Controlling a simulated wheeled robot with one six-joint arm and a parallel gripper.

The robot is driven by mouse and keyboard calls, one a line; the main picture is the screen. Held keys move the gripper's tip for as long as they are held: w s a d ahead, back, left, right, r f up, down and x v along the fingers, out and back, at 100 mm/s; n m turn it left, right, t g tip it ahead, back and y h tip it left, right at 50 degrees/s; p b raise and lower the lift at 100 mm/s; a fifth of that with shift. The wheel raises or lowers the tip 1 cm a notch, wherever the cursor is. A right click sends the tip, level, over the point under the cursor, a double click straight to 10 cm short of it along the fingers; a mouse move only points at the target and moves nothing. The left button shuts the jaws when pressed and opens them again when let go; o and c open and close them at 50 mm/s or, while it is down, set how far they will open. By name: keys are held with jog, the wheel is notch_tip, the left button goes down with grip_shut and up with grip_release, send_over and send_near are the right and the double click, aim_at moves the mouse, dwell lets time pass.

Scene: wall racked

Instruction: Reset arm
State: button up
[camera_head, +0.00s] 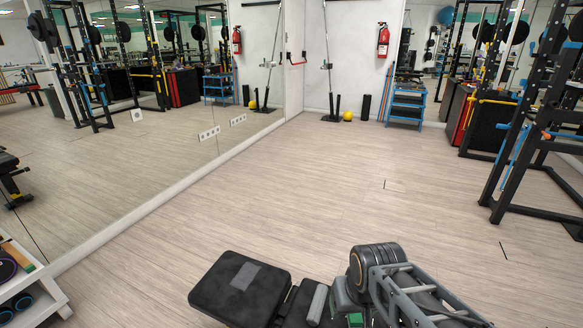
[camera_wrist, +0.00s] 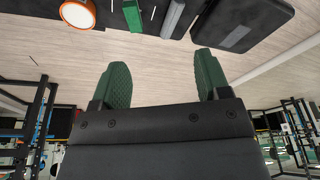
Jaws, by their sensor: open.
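My gripper (camera_wrist: 160,82) shows in the wrist view with two green ribbed fingers set well apart. Nothing is between them; the wood floor shows through the gap. The wrist view looks upside down, with parts of my own body along its top edge. In the head view my arm (camera_head: 400,290) is folded at the bottom, right of centre, above my dark base. The gripper itself cannot be made out in the head view.
A mirrored wall (camera_head: 150,110) runs along the left. A black rack (camera_head: 520,130) stands at the right. A blue shelf (camera_head: 407,103), a yellow ball (camera_head: 347,117) and a fire extinguisher (camera_head: 383,40) are at the back. A white rack (camera_head: 35,295) is lower left. The middle floor (camera_head: 300,190) is clear.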

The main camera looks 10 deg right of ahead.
jog(key=w+p+v, duration=0.2)
jog(key=p+v, duration=0.8)
jog(key=v, duration=0.1)
jog(key=w+r+p+v, duration=0.1)
jog(key=w+p+v, duration=0.2)
jog(key=p+v, duration=0.8)
jog(key=shift+r+t, duration=0.4)
jog(key=shift+r, duration=0.45)
